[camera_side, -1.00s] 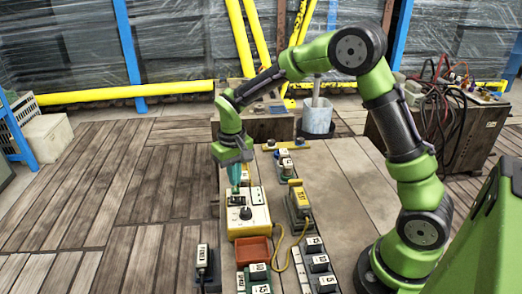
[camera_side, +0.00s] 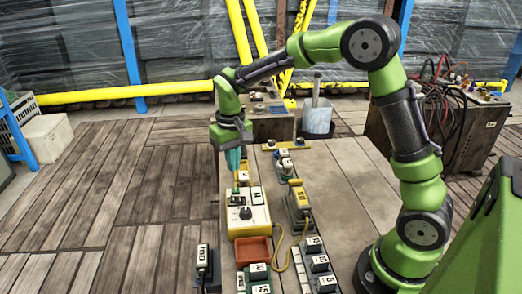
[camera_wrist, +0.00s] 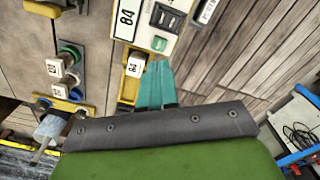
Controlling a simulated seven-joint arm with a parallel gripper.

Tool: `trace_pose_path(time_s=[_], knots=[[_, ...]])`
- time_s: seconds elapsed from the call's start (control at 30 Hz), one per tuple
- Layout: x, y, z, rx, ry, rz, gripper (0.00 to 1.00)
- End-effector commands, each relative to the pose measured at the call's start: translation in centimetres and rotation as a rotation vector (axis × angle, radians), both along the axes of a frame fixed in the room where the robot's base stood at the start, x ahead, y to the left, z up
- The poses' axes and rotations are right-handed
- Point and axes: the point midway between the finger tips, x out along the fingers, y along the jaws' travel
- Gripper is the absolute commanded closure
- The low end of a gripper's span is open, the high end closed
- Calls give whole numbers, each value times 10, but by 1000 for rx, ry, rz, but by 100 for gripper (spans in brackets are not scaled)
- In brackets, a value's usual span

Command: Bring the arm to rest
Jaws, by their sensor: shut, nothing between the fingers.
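My green arm reaches over the table (camera_side: 340,190) from the right. My gripper (camera_side: 233,168) has teal fingers that are together and empty, pointing down near the far end of a yellow-and-white control box (camera_side: 255,217). In the wrist view my gripper's fingertips (camera_wrist: 157,64) show just below that box (camera_wrist: 144,30), which bears a label reading 84, a switch and a green button. The fingers appear apart from the box, though the exact gap is hard to tell. A white labelled block (camera_wrist: 135,65) in a yellow holder is beside the fingers.
A yellow handheld unit (camera_side: 300,199) with a cable stands right of the box. A red-orange tray (camera_side: 253,250) and several numbered blocks lie nearer the camera. A black labelled device (camera_side: 204,262) is at the left edge. The table's right middle is clear.

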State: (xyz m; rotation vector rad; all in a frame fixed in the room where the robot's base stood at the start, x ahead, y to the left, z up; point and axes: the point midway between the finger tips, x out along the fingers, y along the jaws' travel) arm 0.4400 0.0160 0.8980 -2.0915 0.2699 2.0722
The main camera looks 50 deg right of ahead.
Motion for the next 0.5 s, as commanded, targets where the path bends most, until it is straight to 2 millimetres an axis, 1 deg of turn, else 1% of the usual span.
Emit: trace_pose_path(time_s=[0.03, 0.07, 0.13, 0.27, 0.4, 0.5], knots=[[-5, 1, -7, 7, 10, -1, 100], [-9, 2, -8, 11, 11, -3, 100], [-22, 4, -2, 28, -8, -8, 100], [-53, 8, 24, 64, -83, -24, 100], [-93, 11, 54, 104, -193, -45, 100], [-122, 14, 71, 132, -279, -60, 100]])
